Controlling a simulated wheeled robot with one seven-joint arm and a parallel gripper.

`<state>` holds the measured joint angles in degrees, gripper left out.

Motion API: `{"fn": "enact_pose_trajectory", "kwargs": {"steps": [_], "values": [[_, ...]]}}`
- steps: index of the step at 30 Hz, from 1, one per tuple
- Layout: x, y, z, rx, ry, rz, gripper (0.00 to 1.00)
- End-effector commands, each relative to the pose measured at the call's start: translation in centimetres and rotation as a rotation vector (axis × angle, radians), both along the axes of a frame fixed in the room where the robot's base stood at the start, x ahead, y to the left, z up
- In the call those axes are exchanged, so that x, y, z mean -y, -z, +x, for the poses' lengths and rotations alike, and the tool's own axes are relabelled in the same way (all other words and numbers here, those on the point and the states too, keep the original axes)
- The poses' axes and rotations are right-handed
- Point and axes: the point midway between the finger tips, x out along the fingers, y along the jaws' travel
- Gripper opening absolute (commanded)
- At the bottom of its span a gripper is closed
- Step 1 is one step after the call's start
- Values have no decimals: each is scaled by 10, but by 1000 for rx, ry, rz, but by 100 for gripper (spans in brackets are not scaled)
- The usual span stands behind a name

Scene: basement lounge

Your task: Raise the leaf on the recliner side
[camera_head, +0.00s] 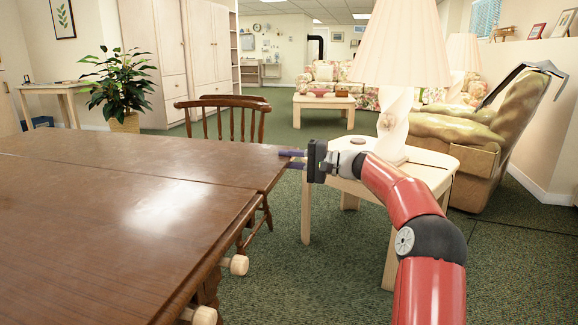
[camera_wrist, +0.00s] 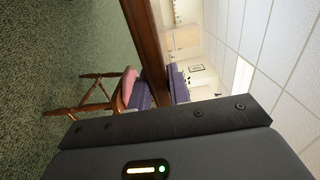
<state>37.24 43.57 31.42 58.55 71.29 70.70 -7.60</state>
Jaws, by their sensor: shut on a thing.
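The brown wooden table (camera_head: 90,240) fills the left of the head view. Its far leaf (camera_head: 190,155) reaches toward the recliner (camera_head: 515,120) and looks about level with the main top, with a seam between them. My gripper (camera_head: 291,159) is at the leaf's right end, one purple finger above the board and one below. In the wrist view the leaf's edge (camera_wrist: 147,45) runs between the two fingers (camera_wrist: 158,88), and my gripper is shut on it. Two pale round knobs (camera_head: 235,265) stick out under the near top. The leaf's underside is hidden in the head view.
A wooden chair (camera_head: 228,122) stands behind the leaf. A pale side table (camera_head: 430,172) with a lamp (camera_head: 397,110) is right beside my gripper and arm. A potted plant (camera_head: 122,85) stands at the back left. Green carpet is open at the front right.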

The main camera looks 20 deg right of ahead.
Motion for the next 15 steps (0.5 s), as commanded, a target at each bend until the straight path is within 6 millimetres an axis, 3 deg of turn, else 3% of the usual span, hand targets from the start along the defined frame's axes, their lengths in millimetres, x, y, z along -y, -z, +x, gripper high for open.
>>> {"fn": "enact_pose_trajectory", "kwargs": {"steps": [14, 15], "values": [[0, -8, -1, 22, 2, -8, 0], [0, -8, -1, 22, 2, -7, 24]]}}
